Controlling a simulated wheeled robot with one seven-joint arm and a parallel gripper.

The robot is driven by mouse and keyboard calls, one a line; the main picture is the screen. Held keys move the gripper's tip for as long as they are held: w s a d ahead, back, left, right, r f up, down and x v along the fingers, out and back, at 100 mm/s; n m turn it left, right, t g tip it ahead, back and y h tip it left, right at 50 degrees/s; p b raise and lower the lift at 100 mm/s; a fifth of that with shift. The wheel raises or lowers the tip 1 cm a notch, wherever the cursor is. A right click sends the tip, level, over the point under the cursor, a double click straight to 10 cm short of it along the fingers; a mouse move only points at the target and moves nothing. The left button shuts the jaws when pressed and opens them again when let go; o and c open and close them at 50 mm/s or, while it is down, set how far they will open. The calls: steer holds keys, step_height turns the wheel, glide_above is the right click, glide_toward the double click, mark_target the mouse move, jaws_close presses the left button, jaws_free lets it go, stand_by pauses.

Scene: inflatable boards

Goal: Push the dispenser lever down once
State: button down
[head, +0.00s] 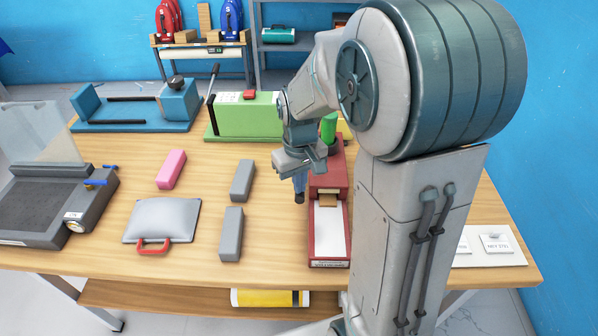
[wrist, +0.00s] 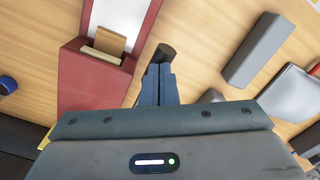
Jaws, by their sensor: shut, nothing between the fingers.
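The red dispenser (head: 330,175) stands on the table right of centre, with a pale chute toward the front and a small wooden piece at its mouth. In the wrist view the dispenser (wrist: 85,75) is at the left. A dark round knob (wrist: 165,52), seemingly the end of its lever, sticks out beside it; it also shows in the head view (head: 299,198). The rest of the lever is hidden. My gripper (head: 299,184) points down just left of the dispenser. Its closed, empty fingers (wrist: 158,72) are right at the knob; I cannot tell whether they touch.
Two grey blocks (head: 242,180) (head: 231,234) lie left of the dispenser, with a pink block (head: 171,169) and a grey pouch (head: 165,220) farther left. A green machine (head: 245,115) with an upright lever stands behind. Bare table separates the dispenser from the grey blocks.

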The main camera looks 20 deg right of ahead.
steer(key=shift+f+b, duration=2.65)
steer(key=shift+f, duration=1.1)
steer(key=shift+r, duration=0.25)
step_height(320, 180, up, 13)
steer(key=p, duration=1)
steer(key=shift+f, duration=0.2)
steer(key=s+r+m+t, duration=0.1)
steer(key=s+r, duration=0.2)
steer(key=s, duration=0.4)
steer(key=s+r+m+t, duration=0.1)
steer(key=s+r+t, duration=0.1)
steer(key=s+r, duration=0.2)
steer(key=s, duration=0.3)
steer(key=shift+s+a, duration=0.15)
steer(key=shift+s, duration=0.1)
